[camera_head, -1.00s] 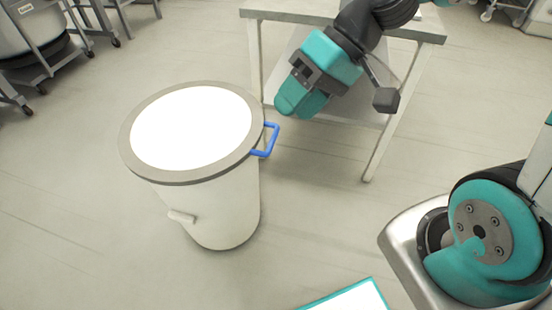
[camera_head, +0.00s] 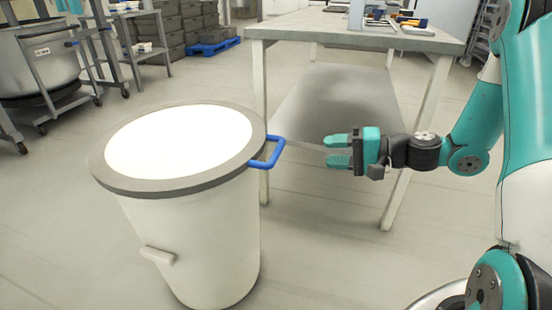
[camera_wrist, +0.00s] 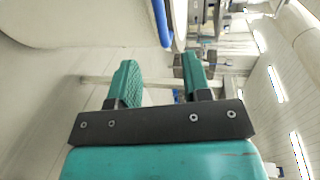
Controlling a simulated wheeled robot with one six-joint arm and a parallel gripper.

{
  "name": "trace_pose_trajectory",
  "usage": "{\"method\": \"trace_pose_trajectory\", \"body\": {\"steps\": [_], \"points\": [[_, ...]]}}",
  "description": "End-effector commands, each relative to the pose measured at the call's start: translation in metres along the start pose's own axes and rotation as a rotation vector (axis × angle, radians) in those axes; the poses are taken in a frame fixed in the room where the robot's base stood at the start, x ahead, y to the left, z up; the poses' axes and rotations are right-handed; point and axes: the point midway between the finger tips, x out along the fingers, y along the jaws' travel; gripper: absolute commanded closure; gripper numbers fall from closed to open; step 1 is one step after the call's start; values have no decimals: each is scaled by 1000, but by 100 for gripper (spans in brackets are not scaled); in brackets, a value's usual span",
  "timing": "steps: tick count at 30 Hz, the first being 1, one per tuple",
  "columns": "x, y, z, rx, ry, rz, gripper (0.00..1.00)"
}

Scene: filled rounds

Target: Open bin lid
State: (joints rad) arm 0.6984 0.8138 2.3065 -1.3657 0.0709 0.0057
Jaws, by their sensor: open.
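A large white round bin (camera_head: 205,240) stands on the floor left of centre in the head view. Its lid (camera_head: 180,140) has a white top and a grey rim and lies flat on the bin. A blue handle (camera_head: 273,157) sticks out from the rim on the right side. My gripper (camera_head: 328,150) is to the right of the handle, apart from it, with its fingers pointing left towards it. The jaws are open and empty. In the wrist view, my gripper's fingers (camera_wrist: 158,75) are spread, and the blue handle (camera_wrist: 160,22) shows beyond them at the top.
A white table (camera_head: 355,42) with items on top stands behind my gripper; its front leg (camera_head: 415,140) is close to my arm. A wheeled rack and a large pot (camera_head: 40,65) stand at the back left. Bare floor surrounds the bin's front and left.

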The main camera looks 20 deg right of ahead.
Motion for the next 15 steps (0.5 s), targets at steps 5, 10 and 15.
{"method": "trace_pose_trajectory", "body": {"steps": [5, 10, 15], "points": [[44, 3, 2, -5, -8, 1, 56], [83, 2, 2, -5, -7, 0, 56], [115, 2, 2, -4, -6, 0, 56]]}}
